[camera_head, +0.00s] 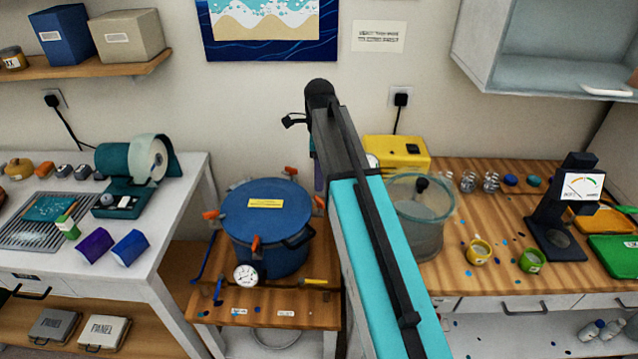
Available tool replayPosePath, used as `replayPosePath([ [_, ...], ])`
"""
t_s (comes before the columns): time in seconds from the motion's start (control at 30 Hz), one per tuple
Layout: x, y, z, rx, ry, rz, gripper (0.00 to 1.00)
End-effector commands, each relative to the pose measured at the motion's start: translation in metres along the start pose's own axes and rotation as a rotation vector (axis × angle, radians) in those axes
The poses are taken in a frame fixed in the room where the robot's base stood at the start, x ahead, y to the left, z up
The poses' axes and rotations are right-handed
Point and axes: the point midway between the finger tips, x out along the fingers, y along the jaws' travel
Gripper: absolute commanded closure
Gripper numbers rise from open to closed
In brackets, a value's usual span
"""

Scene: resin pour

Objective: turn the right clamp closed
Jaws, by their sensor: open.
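The blue pressure pot (267,213) stands on a low wooden stand, its lid ringed by orange-handled clamps. The right clamp (320,201) shows as a small orange piece at the lid's right edge, partly covered by my arm; I cannot tell how far it is turned. My gripper (319,180) hangs mostly hidden behind my arm, just above the right clamp. It is open; its fingertips are not clear, and I cannot tell whether it touches the clamp.
Other clamps show at the lid's left (211,214), front (255,243) and back (290,170). A pressure gauge (246,275) sits at the pot's front. A clear tub (420,222) stands right of my arm. A white bench (170,240) is on the left.

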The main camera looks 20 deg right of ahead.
Motion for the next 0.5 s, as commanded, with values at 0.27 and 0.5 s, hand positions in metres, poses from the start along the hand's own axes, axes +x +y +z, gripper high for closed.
replayPosePath([
  [0.27, -0.030, -0.002, 0.000, 0.000, 0.000, -0.002, 0.41],
  [0.5, -0.044, -0.002, 0.000, 0.001, 0.001, -0.001, 0.41],
])
